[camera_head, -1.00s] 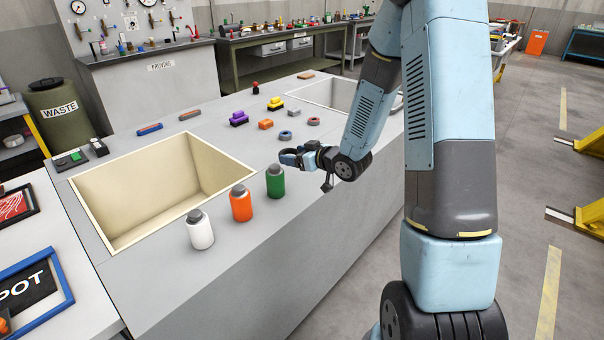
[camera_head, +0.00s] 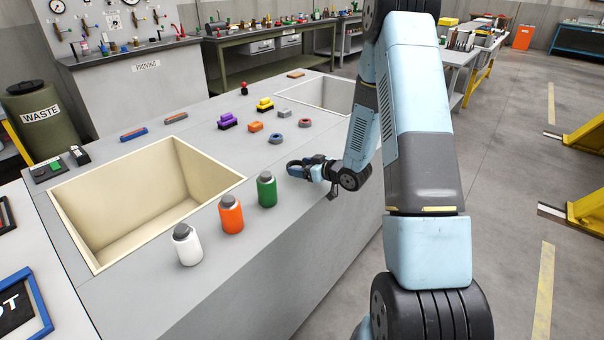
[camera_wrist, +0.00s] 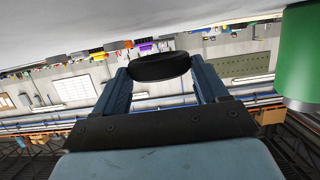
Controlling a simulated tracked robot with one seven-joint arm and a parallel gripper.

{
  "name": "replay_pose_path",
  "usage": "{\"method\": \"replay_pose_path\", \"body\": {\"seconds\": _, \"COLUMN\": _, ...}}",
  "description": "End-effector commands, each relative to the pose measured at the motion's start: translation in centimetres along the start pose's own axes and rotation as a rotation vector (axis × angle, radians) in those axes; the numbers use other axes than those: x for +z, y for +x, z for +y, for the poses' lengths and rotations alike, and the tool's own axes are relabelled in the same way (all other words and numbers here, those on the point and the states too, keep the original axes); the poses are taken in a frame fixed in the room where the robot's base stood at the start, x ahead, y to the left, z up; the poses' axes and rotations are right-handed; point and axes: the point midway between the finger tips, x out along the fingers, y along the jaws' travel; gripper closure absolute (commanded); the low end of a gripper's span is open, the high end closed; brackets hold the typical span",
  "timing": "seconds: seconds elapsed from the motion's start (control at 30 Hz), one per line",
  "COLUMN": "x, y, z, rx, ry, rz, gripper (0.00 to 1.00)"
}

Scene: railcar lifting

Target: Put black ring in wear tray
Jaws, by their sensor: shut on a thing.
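My gripper (camera_head: 300,168) is at the front edge of the grey counter, just right of the green bottle. In the wrist view its two blue fingers (camera_wrist: 161,82) are shut on a black ring (camera_wrist: 160,67), which is held across the fingertips. No tray with a readable wear label is in view. A blue-framed tray (camera_head: 42,322) at the lower left is cut off, with only part of its lettering showing. A dark-framed tray (camera_head: 8,216) is behind it.
White (camera_head: 188,247), orange (camera_head: 231,216) and green (camera_head: 267,191) bottles stand along the counter's front edge. A deep cream bin (camera_head: 140,200) is sunk behind them. Two other rings (camera_head: 276,138) (camera_head: 305,123) and several coloured blocks lie farther back. Yellow stands (camera_head: 585,220) are right.

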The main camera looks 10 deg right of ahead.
Motion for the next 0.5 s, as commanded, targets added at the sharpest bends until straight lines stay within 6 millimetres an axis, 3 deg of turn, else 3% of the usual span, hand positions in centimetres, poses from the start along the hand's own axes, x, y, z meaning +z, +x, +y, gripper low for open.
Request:
{"method": "replay_pose_path", "body": {"seconds": 0.2, "x": 2.6, "y": 0.3, "z": 0.7, "rx": 0.011, "ry": 0.005, "rz": -0.001, "gripper": 0.57}}
{"method": "replay_pose_path", "body": {"seconds": 0.5, "x": 2.9, "y": 0.3, "z": 0.8, "rx": 0.014, "ry": 0.005, "rz": 0.001, "gripper": 0.57}}
